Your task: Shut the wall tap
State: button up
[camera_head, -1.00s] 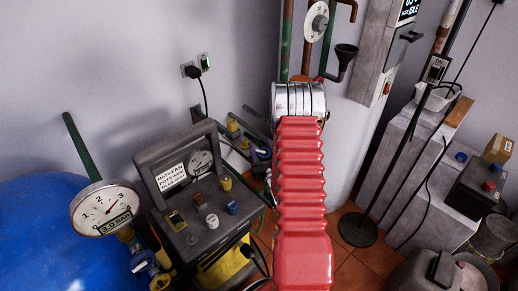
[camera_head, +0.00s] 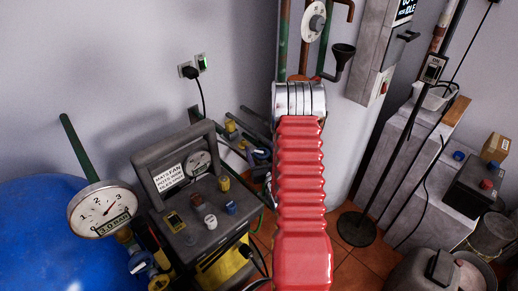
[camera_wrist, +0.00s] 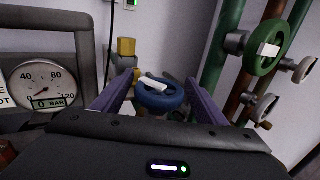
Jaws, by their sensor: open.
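In the wrist view, a blue handwheel (camera_wrist: 163,98) with a white tag sits between the two purple fingers of my gripper (camera_wrist: 161,79). The gripper is open. I cannot tell whether the fingers touch the wheel, and its lower edge is partly hidden by the gripper body. A green handwheel (camera_wrist: 277,52) with a white tag is on a pipe at the upper right. My red arm hides much of the middle there.
A grey machine (camera_head: 205,205) with a gauge and several knobs stands left of my arm. A blue tank (camera_head: 40,235) with a round gauge (camera_head: 102,209) is further left. A black stand (camera_head: 358,229) and a grey block (camera_head: 408,170) are on the right. Some tiled floor shows between.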

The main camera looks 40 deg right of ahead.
jog(key=v, duration=1.2)
jog(key=shift+s, duration=0.1)
jog(key=s+d+n+y, duration=0.3)
jog(key=d+n+y, duration=0.5)
jog(key=y, duration=0.6)
jog(key=shift+s+d+n, duration=0.2)
jog(key=shift+d+n, duration=0.2)
jog(key=shift+n, duration=0.3)
